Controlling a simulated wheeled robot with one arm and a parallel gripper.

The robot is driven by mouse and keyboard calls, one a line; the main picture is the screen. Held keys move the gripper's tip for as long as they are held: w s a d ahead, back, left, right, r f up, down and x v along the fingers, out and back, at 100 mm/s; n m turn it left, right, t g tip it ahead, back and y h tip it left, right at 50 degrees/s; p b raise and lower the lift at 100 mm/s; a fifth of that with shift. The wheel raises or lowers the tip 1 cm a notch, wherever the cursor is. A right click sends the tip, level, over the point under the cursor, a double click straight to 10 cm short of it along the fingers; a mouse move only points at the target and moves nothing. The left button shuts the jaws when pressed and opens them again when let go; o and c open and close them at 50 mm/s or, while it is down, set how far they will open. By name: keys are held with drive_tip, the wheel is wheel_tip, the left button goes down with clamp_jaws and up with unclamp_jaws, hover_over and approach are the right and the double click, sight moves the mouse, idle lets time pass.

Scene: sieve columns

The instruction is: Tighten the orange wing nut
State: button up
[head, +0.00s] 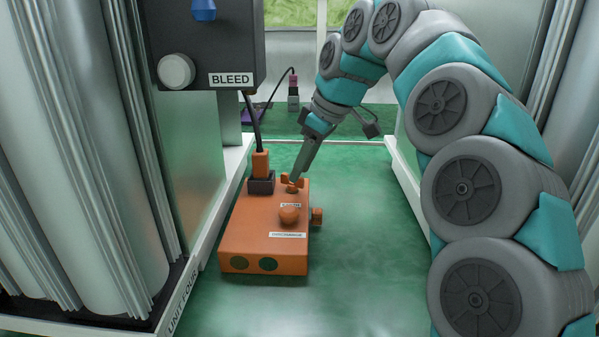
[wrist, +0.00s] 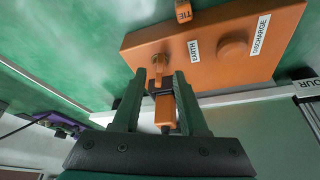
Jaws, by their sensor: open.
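The orange wing nut (head: 291,182) stands on top of an orange box (head: 240,236) on the green floor, near the box's far edge. In the wrist view the wing nut (wrist: 158,66) is beside the EARTH label. My gripper (head: 296,174) reaches down to it from above. In the wrist view my gripper (wrist: 159,76) is open, one fingertip on each side of the wing nut. I cannot tell whether either finger touches it. In the head view my gripper hides part of the wing nut.
An orange cable plug (head: 260,163) sits in a dark socket (head: 261,184) left of the wing nut. A round orange knob (head: 289,214) is nearer on the box, and a side piece (head: 317,216) sticks out right. The BLEED panel (head: 200,50) overhangs at left.

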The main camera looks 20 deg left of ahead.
drive_tip(key=shift+x, duration=1.1)
clamp_jaws()
